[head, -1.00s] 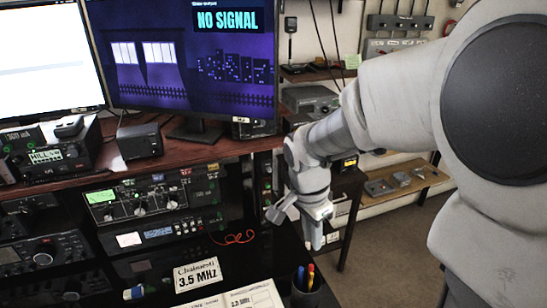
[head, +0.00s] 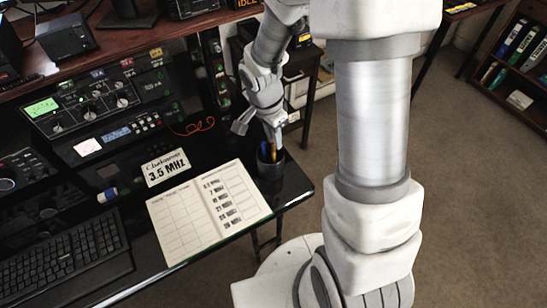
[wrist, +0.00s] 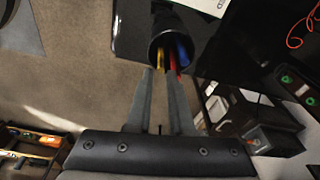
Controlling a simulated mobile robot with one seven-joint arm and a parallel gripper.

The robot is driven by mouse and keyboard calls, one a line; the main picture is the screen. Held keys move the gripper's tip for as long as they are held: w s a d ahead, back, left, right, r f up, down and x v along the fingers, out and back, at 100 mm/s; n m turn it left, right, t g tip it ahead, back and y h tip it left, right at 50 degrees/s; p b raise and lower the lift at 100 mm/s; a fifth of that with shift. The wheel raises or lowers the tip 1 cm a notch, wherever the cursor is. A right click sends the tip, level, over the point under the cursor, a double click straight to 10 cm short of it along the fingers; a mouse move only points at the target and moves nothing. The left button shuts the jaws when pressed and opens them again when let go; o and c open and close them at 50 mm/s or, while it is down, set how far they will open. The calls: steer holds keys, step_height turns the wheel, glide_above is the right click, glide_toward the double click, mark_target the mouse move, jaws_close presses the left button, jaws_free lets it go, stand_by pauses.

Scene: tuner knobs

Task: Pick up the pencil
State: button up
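A dark cylindrical cup (head: 271,168) stands on the black desk near its right corner. In the wrist view the cup (wrist: 157,42) holds a yellow pencil-like stick (wrist: 161,58), a red one (wrist: 172,62) and a blue one (wrist: 182,50). I cannot tell for certain which are pencils or pens. My gripper (wrist: 161,74) is open, its two fingers apart with the yellow and red ends just beyond the fingertips. In the head view my gripper (head: 275,146) is right at the cup's mouth and partly hides the sticks.
An open paper log (head: 208,208) lies beside the cup, with a "3.5 MHz" card (head: 167,168) behind it. A keyboard (head: 67,260) is at the front left. Radio equipment (head: 95,105) lines the back. A red wire (head: 193,127) lies behind the cup.

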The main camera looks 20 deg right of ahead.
mark_target(273, 146)
steer(key=shift+f, duration=2.4)
jaws_close()
